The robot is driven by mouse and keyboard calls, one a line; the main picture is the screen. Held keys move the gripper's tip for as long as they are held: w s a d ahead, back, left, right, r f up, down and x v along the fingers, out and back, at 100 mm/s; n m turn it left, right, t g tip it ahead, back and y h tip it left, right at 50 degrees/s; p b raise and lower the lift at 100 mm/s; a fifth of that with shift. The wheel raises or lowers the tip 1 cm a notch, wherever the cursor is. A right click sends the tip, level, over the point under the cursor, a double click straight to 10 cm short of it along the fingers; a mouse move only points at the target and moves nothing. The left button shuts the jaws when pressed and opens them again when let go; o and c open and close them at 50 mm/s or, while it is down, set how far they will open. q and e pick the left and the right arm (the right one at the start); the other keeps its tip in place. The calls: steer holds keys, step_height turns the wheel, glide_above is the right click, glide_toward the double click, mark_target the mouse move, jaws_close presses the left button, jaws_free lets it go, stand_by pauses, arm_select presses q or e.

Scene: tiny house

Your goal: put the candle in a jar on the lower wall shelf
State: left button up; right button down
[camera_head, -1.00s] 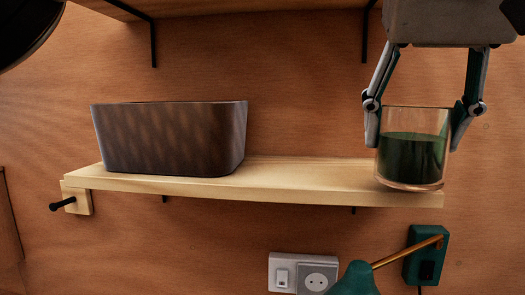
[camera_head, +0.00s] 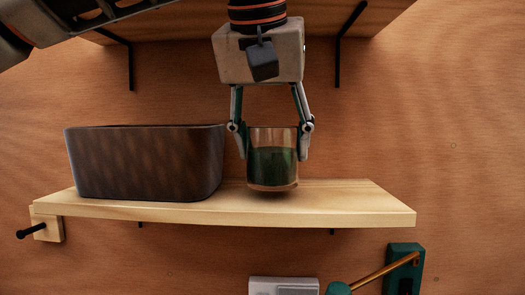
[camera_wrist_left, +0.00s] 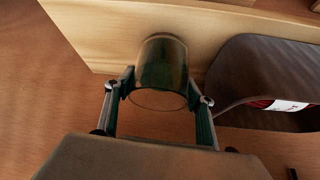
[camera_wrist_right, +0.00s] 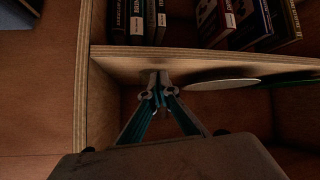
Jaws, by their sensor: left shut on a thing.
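The candle in a jar (camera_head: 272,168) is a clear glass with dark green wax. My left gripper (camera_head: 272,156) comes down from above and is shut on its sides. The jar is upright over the lower wall shelf (camera_head: 330,202), right of the dark bin. A shadow lies under it; I cannot tell whether its base touches the wood. The left wrist view also shows the jar (camera_wrist_left: 163,65) between the fingers, in front of the shelf board. My right gripper (camera_wrist_right: 158,88) shows only in the right wrist view, fingertips together and empty, before a bookcase.
A dark brown bin (camera_head: 145,163) fills the shelf's left half, close to the jar. The shelf is clear to the jar's right. An upper shelf (camera_head: 240,28) with black brackets is above. A green wall lamp (camera_head: 404,270) and a socket plate (camera_head: 283,286) are below.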

arm_select(q)
steer(key=shift+w+a+f, duration=0.25)
steer(key=shift+a+f, duration=0.05)
steer(key=shift+a, duration=0.2)
steer(key=shift+w+a+f, duration=0.2)
steer(key=shift+a+f, duration=0.1)
steer(key=shift+a, duration=0.2)
steer(key=shift+f, duration=0.15)
steer(key=shift+d, duration=0.2)
steer(key=shift+a+f, duration=0.1)
steer(key=o, duration=1.2)
steer(key=shift+f, duration=0.1)
